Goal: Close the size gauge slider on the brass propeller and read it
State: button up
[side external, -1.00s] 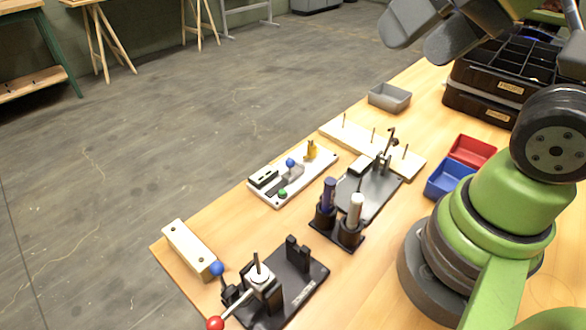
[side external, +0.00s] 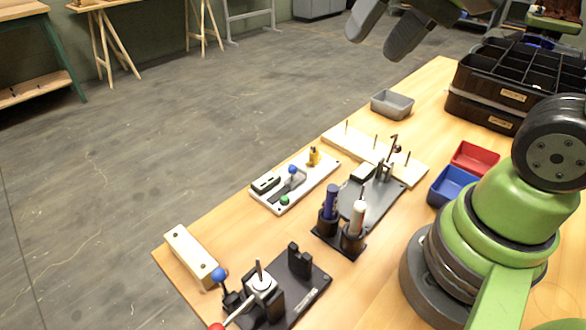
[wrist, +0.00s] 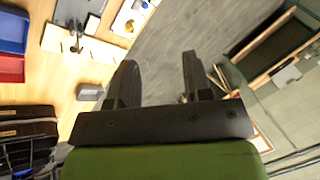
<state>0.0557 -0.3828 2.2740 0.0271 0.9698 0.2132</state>
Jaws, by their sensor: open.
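My gripper (side external: 386,30) is open and empty, high above the far side of the bench at the top of the side view. Its two dark fingers stand apart in the wrist view (wrist: 158,82). I cannot pick out a brass propeller for certain. A black-based fixture (side external: 300,290) at the near edge has an upright block, a metal post and red-tipped and blue-tipped levers; I cannot tell whether it is the size gauge. A white board (side external: 325,175) carries a small yellow piece (side external: 314,156), a grey slider-like part, and blue and green knobs. My gripper touches none of these.
A black holder has blue (side external: 330,200) and white (side external: 357,217) handles upright. Behind it are a black plate (side external: 383,199) and a pegged wooden board (side external: 410,174). A grey tray (side external: 392,104), red bin (side external: 475,158), blue bin (side external: 453,186) and black organizer (side external: 490,104) stand farther back.

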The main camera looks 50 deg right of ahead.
jog(key=w+d+f+m+g+y, duration=0.15)
jog(key=w+f+m+g, duration=0.25)
jog(key=w+f+m, duration=0.45)
jog(key=m+g+y, duration=0.1)
jog(key=m+g, duration=0.1)
jog(key=m, duration=0.3)
send_near(293, 166)
jog(key=f, duration=0.1)
jog(key=shift+n, duration=0.35)
jog(key=x, duration=1)
